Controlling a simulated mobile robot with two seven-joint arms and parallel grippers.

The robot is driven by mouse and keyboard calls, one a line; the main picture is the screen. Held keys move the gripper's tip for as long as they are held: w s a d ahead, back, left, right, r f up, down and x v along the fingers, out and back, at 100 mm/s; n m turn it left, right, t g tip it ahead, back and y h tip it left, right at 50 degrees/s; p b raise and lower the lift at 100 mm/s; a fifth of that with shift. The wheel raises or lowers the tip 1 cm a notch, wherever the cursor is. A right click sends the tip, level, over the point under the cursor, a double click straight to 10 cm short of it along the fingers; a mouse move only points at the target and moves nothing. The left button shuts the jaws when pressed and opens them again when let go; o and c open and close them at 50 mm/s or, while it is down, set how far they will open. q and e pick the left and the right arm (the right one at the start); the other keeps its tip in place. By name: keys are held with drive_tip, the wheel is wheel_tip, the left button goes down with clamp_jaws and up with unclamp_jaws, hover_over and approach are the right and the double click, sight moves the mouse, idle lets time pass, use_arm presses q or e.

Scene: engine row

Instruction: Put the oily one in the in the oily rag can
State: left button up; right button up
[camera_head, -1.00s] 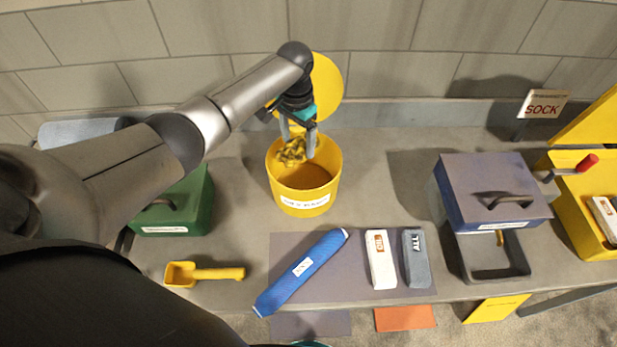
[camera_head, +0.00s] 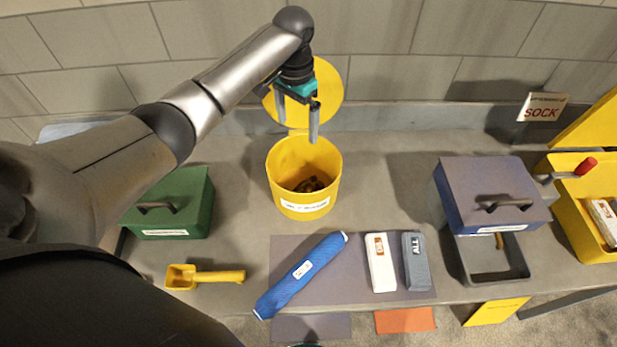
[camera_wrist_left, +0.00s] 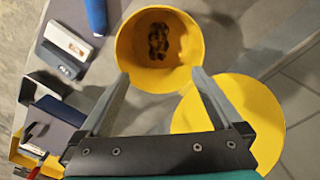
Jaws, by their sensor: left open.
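The yellow oily rag can (camera_head: 303,177) stands on the bench with its round lid (camera_head: 329,92) swung up behind it; it also shows in the left wrist view (camera_wrist_left: 128,52). A dark, yellow-mottled crumpled rag (camera_wrist_left: 158,40) lies at the bottom of the can; in the head view the rag (camera_head: 311,184) is partly hidden by the front wall. My left gripper (camera_head: 298,122) is above the can's back rim, fingers apart and empty; it also shows in the left wrist view (camera_wrist_left: 160,88). My right gripper is not in view.
A blue sock roll (camera_head: 301,275), a white block (camera_head: 381,262) and a grey block (camera_head: 416,260) lie on a grey mat. A green box (camera_head: 175,203) and yellow scoop (camera_head: 205,275) are left. A blue-grey lidded box (camera_head: 490,190) and yellow bin (camera_head: 575,205) are right.

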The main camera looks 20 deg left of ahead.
use_arm(q)
wheel_tip(320, 180, up, 8)
drive_tip(key=shift+r, duration=0.2)
idle(0.5)
